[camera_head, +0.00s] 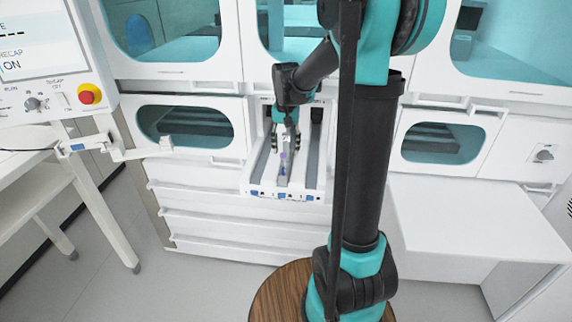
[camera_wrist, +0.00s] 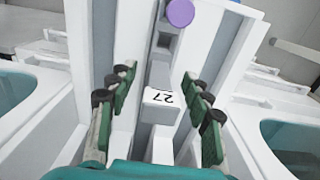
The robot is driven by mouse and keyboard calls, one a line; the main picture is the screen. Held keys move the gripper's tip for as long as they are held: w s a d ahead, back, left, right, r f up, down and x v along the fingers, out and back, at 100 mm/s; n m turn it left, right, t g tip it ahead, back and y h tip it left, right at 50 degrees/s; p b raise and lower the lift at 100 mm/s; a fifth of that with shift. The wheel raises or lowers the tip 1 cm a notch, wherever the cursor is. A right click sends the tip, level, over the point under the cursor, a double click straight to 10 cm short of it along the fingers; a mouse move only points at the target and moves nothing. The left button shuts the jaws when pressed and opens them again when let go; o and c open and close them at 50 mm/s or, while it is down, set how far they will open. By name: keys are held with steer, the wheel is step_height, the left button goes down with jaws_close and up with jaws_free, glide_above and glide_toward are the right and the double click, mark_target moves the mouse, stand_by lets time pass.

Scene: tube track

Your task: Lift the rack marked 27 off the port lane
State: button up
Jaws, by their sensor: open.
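The rack marked 27 (camera_wrist: 160,98) is a narrow grey-white piece whose label reads upside down in the wrist view. A tube with a purple cap (camera_wrist: 180,13) stands at its far end. My gripper (camera_wrist: 158,78) is open, with green-padded fingers on both sides of the rack and visible gaps between. In the head view the rack (camera_head: 282,178) lies in the middle lane of the white port tray (camera_head: 256,189), below my gripper (camera_head: 285,143). My arm and wrist hide part of the tray's far end.
The tray sticks out from a white cabinet (camera_head: 205,200) with teal windows. Lane walls (camera_wrist: 225,50) rise on both sides of the rack. A control panel with a red knob (camera_head: 89,94) stands at left. A bare white shelf (camera_head: 470,225) is at right.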

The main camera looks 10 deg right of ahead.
steer(key=shift+c, duration=0.2)
jaws_close()
stand_by(0.3)
